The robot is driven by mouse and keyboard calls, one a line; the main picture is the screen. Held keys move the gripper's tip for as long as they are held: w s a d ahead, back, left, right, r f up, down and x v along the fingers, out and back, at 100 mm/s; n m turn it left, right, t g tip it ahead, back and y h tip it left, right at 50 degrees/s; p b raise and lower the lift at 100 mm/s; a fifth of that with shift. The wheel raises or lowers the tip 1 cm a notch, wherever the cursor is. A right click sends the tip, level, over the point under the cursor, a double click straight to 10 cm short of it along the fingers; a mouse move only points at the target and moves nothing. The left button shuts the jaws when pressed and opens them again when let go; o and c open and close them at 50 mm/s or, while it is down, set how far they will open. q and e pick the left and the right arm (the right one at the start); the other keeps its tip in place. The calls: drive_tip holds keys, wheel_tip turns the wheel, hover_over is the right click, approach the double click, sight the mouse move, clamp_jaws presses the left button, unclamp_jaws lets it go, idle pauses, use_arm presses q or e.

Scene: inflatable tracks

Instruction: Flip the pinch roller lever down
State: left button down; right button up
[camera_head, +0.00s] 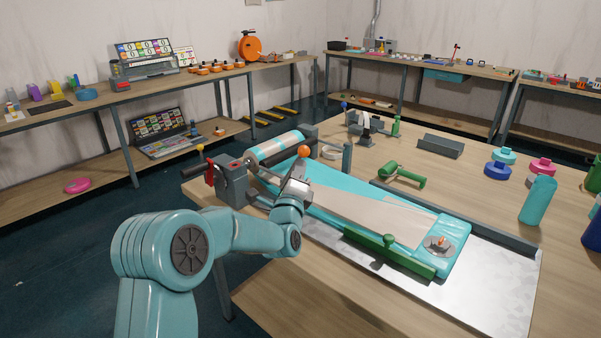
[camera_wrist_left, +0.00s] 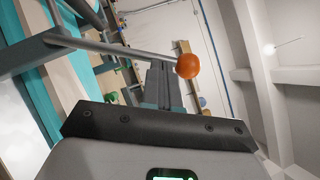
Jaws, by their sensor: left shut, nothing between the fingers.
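The pinch roller lever shows in the left wrist view as a grey rod ending in an orange ball knob (camera_wrist_left: 188,66). In the head view the orange knob (camera_head: 304,151) stands above the far end of the teal and beige inflatable track. My left gripper (camera_head: 301,168) is just below the knob. In the left wrist view its shut fingers (camera_wrist_left: 162,76) are empty and point up beside the knob, close to the rod; I cannot tell whether they touch. My right gripper is not in view.
The track (camera_head: 375,205) lies on a metal plate (camera_head: 480,290) on the bench. A green tool (camera_head: 402,175), teal bottle (camera_head: 537,200) and colored caps occupy the right side.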

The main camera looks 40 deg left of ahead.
use_arm(q)
drive_tip(key=a+r+n+g+p, duration=0.3)
drive_tip(key=a+n+p, duration=0.3)
drive_tip(key=a, duration=0.1)
drive_tip(key=shift+w+a+r+n+g+h, duration=0.25)
drive_tip(key=shift+n+g+h, duration=0.15)
idle(0.3)
idle(0.6)
